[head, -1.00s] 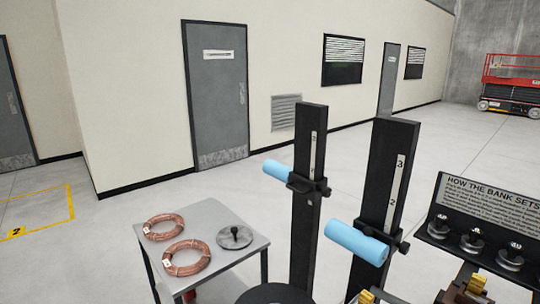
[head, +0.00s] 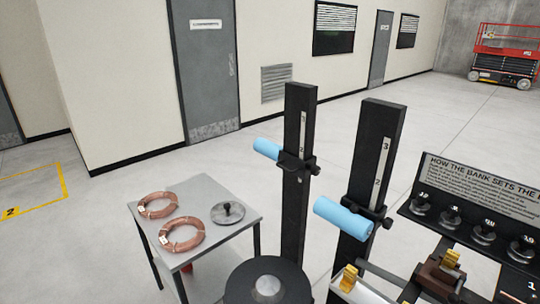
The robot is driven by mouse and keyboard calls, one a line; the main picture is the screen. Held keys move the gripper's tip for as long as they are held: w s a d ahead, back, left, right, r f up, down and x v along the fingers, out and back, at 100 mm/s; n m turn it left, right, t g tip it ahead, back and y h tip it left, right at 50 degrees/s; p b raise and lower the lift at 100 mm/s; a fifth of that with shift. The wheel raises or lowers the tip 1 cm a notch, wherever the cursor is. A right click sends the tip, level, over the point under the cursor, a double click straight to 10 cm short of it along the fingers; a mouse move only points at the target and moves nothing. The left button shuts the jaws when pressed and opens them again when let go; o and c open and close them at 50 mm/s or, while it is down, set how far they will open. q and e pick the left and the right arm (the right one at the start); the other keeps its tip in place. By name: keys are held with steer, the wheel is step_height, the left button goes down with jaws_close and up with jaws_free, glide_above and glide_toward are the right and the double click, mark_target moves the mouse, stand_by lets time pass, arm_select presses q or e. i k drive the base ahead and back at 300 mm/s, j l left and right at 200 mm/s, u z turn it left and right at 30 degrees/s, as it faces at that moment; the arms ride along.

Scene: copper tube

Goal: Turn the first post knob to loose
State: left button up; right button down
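Two black upright posts stand at the lower middle: a left post (head: 294,215) and a nearer right post (head: 362,165). Each has a numbered white scale strip and a sliding clamp with a small dark knob at its side: the left knob (head: 315,169) and the right knob (head: 387,222). A light blue roller (head: 266,148) sticks out from the left clamp, and another blue roller (head: 342,217) from the right one. I cannot tell which post is the first, nor whether either knob is tight or loose. Neither of my grippers is in view.
A grey table (head: 215,238) at the left holds two copper coils and a round weight (head: 228,212). A black disc (head: 266,285) stands low in front. A sign panel (head: 480,190) with several dark knobs and a brass-fitted part (head: 449,270) are at right.

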mark_target(315, 170)
steer(key=u, duration=0.8)
steer(key=l+u, duration=0.15)
steer(key=u, duration=0.7)
steer(key=l+u, duration=0.1)
steer(key=u, duration=1.5)
steer(key=l+u, duration=0.15)
steer(key=u, duration=0.7)
steer(key=k+u, duration=0.1)
steer(key=u, duration=2.35)
steer(key=k+j+u, duration=0.1)
steer(key=j+u, duration=0.15)
steer(key=u, duration=0.15)
steer(key=j+u, duration=0.25)
steer(key=u, duration=0.15)
steer(key=j+u, duration=0.5)
steer(key=j, duration=1.3)
steer(key=j+u, duration=0.1)
steer(key=j, duration=2.45)
steer(key=k+j, duration=0.1)
steer(key=j, duration=1)
steer(key=j+z, duration=0.15)
steer(key=z, duration=0.35)
steer(key=j+z, duration=0.1)
steer(key=z, duration=0.35)
steer(key=k+z, duration=0.15)
steer(key=z, duration=0.35)
steer(key=j+z, duration=0.15)
steer(key=z, duration=0.3)
steer(key=k+l, duration=0.05)
